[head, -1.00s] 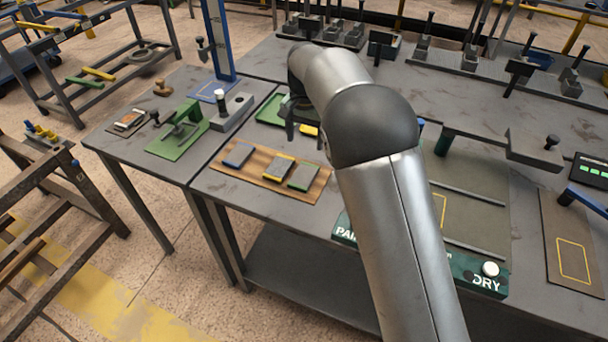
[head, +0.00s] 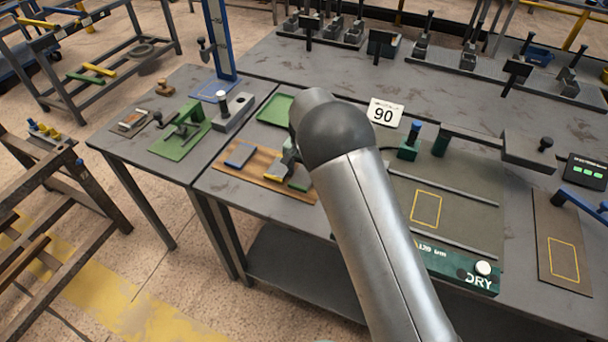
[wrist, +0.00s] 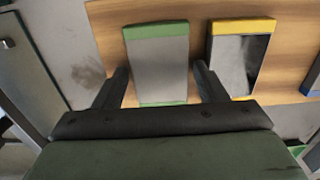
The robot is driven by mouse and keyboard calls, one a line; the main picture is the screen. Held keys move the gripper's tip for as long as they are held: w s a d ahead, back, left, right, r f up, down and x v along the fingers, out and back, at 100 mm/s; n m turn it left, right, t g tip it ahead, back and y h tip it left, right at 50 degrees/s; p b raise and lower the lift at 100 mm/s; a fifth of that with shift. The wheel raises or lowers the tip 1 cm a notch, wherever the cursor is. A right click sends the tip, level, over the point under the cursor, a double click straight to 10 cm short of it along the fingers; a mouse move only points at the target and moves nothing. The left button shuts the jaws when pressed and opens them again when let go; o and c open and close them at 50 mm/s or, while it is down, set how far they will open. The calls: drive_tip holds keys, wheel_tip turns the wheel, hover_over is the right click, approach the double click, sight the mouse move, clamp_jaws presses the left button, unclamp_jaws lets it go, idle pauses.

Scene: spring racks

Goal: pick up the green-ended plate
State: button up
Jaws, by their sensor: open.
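The green-ended plate (wrist: 158,65), grey with green strips at both ends, lies on a wooden board (wrist: 110,20) in the wrist view. My gripper (wrist: 161,70) is open, with one finger to each side of this plate; the right finger shows in the gap before the yellow-ended plate (wrist: 240,62). I cannot tell whether the fingertips are level with the plate or above it. In the head view the green-ended plate (head: 299,179) is partly covered by my arm, and the gripper is mostly hidden.
The yellow-ended plate sits close beside the green one, and a blue-ended plate (head: 240,155) lies at the board's left. A green tray (head: 275,109) stands behind the board.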

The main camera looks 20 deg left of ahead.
drive_tip(key=shift+c, duration=0.3)
drive_tip(key=c, duration=1.1)
drive_tip(key=shift+c, duration=0.6)
drive_tip(key=shift+r, duration=0.15)
